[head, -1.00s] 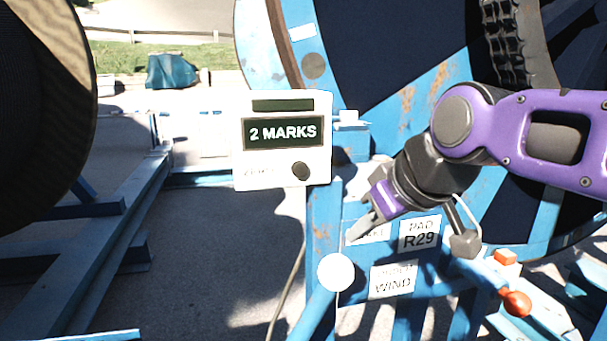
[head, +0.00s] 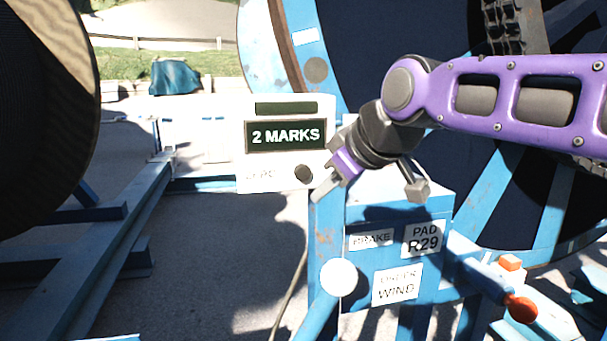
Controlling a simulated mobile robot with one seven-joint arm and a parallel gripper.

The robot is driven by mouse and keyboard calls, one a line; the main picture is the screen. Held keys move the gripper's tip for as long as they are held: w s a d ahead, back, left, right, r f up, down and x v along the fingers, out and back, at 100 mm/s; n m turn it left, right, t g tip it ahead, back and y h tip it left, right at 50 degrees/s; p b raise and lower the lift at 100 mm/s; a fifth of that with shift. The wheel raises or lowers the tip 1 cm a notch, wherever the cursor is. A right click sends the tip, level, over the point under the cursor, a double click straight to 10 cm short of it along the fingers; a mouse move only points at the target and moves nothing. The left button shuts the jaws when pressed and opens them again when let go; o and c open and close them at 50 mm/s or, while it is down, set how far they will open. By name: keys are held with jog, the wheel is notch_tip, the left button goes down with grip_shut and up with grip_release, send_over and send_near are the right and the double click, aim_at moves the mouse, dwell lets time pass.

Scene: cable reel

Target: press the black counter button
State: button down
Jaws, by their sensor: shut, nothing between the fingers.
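The black counter button (head: 303,174) is a small round knob at the lower right of the white counter box (head: 262,178). The box's dark display (head: 286,135) reads "2 MARKS". My gripper (head: 318,196) is shut and empty, its fingertips just right of and slightly below the button in the picture. The fingers point down and left, near the box's lower right corner. I cannot tell the gap in depth between fingertips and box. The button shows fully.
The blue reel stand carries signs reading "BRAKE" (head: 371,239), "PAD R29" (head: 424,238) and "WIND" (head: 397,285). A white round knob (head: 338,278) stands below the box. A red-orange knob (head: 521,308) is at lower right. A large dark reel (head: 45,110) fills the left.

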aim_at(309, 174)
jog(key=shift+w+a+p, duration=0.15)
jog(key=shift+w+a, duration=0.25)
jog(key=shift+w, duration=1)
jog(key=shift+w+a+p, duration=0.2)
jog(key=shift+w+a, duration=0.2)
jog(key=shift+w, duration=0.95)
jog(key=shift+w+a+p, duration=0.15)
jog(key=shift+w+a, duration=0.25)
jog(key=shift+w, duration=1)
